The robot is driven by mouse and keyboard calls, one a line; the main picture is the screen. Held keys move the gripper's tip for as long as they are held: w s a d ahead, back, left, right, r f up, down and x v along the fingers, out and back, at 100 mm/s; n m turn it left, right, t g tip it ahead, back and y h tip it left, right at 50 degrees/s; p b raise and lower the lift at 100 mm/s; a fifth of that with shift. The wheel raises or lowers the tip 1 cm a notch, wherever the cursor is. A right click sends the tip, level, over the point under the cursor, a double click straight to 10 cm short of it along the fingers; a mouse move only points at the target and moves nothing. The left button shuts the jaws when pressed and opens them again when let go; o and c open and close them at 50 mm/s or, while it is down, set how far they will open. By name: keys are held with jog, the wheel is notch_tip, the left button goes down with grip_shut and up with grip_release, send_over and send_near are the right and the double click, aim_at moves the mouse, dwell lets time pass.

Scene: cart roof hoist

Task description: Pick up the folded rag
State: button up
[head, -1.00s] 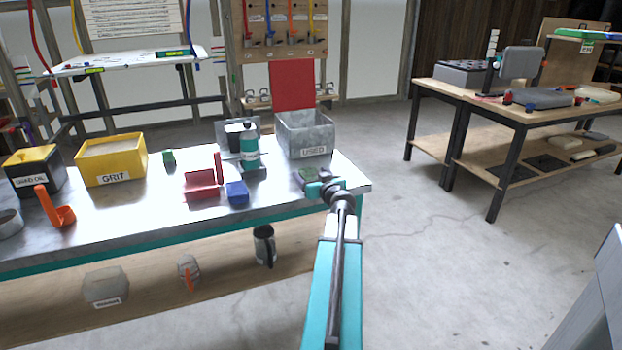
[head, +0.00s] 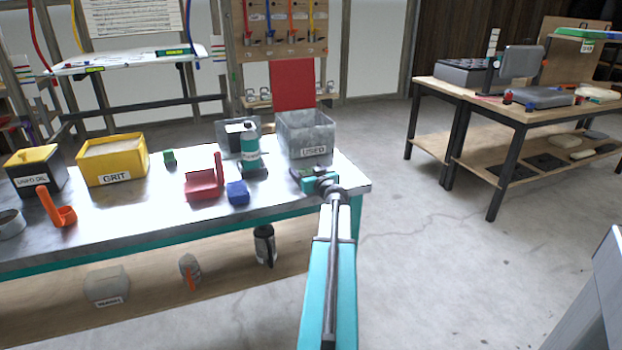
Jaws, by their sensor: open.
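A small dark green flat thing (head: 299,171), which looks like the folded rag, lies on the metal bench top in front of the grey bin marked USED. My gripper (head: 305,179) is low over the bench top, right at the rag's near side, and partly hides it. The jaws are open. They are too small in the picture to tell whether the rag is between them or just beside them.
The USED bin (head: 306,134) stands just behind the gripper. A teal bottle (head: 251,155), a blue block (head: 238,192) and a red holder (head: 204,184) stand to the left. A yellow GRIT box (head: 113,160) is farther left. The bench's right edge is close to my gripper.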

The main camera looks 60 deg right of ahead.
jog(key=c, duration=1.1)
jog(key=shift+r, duration=0.15)
jog(key=shift+r, duration=0.95)
jog(key=shift+s+d+r, duration=0.15)
jog(key=shift+s+r, duration=0.25)
jog(key=shift+r, duration=0.25)
jog(key=s+d, duration=0.1)
jog(key=s, duration=0.3)
jog(key=s+d+r+b, duration=0.1)
jog(key=s+d, duration=0.1)
jog(key=s, duration=0.3)
jog(key=s+d, duration=0.1)
jog(key=s, duration=0.4)
jog(key=shift+s+d+r+b, duration=0.25)
jog(key=shift+d+b, duration=0.05)
jog(key=shift+d, duration=0.1)
